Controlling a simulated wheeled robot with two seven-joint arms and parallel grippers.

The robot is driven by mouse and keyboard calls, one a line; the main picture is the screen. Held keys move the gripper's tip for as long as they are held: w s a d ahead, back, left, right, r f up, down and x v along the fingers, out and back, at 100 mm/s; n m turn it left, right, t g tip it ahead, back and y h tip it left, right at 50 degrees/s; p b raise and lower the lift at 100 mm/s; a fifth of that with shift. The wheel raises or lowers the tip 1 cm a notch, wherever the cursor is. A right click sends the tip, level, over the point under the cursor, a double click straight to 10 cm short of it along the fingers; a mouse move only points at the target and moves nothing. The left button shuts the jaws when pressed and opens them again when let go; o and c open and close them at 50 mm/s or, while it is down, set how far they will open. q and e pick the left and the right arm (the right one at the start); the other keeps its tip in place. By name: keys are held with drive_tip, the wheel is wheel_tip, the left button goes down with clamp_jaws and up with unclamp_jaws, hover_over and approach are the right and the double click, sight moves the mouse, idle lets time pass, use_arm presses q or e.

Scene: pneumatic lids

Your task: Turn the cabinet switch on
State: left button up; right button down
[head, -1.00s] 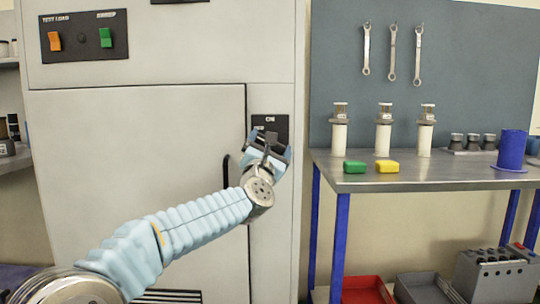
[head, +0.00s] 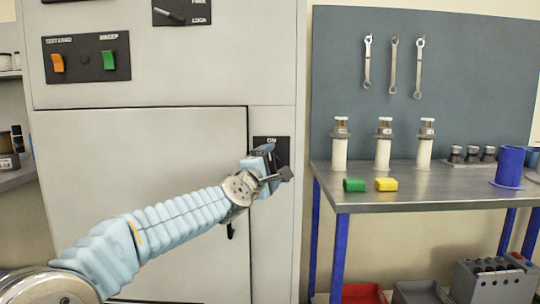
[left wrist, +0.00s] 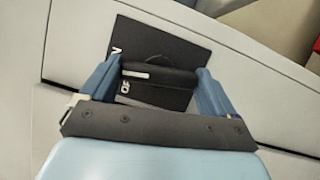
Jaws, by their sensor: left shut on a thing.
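The cabinet switch is a dark plate (head: 284,146) with an ON label, on the cabinet's right strip beside the door. My left gripper (head: 271,168) is at this plate and covers much of it. In the left wrist view the switch plate (left wrist: 190,51) looks tilted, with a black knob (left wrist: 160,78) bearing a white mark. My left gripper (left wrist: 157,75) has one blue finger on each side of the knob and is shut on it. Part of the lettering beside the knob is hidden. My right gripper is not in view.
The grey cabinet (head: 140,190) also carries an orange rocker (head: 57,63), a green rocker (head: 108,60) and an upper switch panel (head: 182,11). To the right, a metal workbench (head: 450,199) holds a green block (head: 354,185), a yellow block (head: 386,184) and a blue cup (head: 509,167).

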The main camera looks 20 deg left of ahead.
use_arm(q)
drive_tip(key=shift+d+r+m+g+p, duration=0.1)
drive_tip(key=shift+r+m+g+p, duration=0.15)
drive_tip(key=shift+m+p, duration=0.6)
drive_tip(key=shift+f+p, duration=0.2)
drive_tip(key=shift+p, duration=0.3)
drive_tip(key=shift+m, duration=0.25)
drive_tip(key=shift+f, duration=0.1)
drive_tip(key=o, duration=0.8)
drive_tip(key=s, duration=0.4)
drive_tip(key=s+a, duration=0.1)
drive_tip(key=s, duration=0.8)
drive_tip(key=shift+s+a, duration=0.3)
drive_tip(key=shift+s, duration=0.1)
